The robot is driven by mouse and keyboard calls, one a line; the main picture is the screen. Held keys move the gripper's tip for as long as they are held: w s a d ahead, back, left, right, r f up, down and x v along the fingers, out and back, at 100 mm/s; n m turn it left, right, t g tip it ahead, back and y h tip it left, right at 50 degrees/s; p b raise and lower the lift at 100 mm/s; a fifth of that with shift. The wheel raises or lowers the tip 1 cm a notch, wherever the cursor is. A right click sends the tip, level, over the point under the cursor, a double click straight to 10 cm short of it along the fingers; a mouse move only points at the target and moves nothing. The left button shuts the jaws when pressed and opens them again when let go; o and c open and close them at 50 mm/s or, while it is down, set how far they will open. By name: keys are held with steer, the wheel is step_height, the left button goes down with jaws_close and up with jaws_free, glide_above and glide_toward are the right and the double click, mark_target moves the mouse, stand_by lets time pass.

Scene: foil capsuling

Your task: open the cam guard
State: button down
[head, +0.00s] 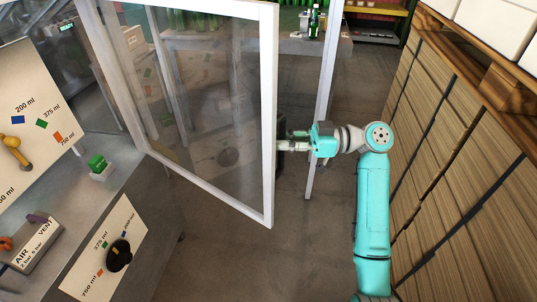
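The cam guard (268,120) is a clear panel in a white frame on the left and centre of the head view. It stands swung out at an angle from the machine, its right-hand upright nearest my arm. My gripper (284,147) is at that upright, at about mid height. Its fingertips are partly hidden behind or against the frame, so I cannot tell whether they touch it or how far apart they are. My turquoise arm reaches in from the lower right.
Stacked cardboard (460,160) walls the right side. A white post (325,100) stands behind my gripper. Grey floor lies open below the guard.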

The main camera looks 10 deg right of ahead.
steer(key=w+d+n+g, duration=0.1)
steer(key=w+d+g, duration=0.1)
steer(key=w+d, duration=0.4)
steer(key=shift+w+d, duration=0.25)
steer(key=shift+w, duration=1.2)
steer(key=c, duration=1.1)
jaws_free()
steer(key=shift+d, duration=0.1)
steer(key=d, duration=1.1)
steer(key=shift+s+d, duration=0.25)
steer(key=shift+d, duration=0.15)
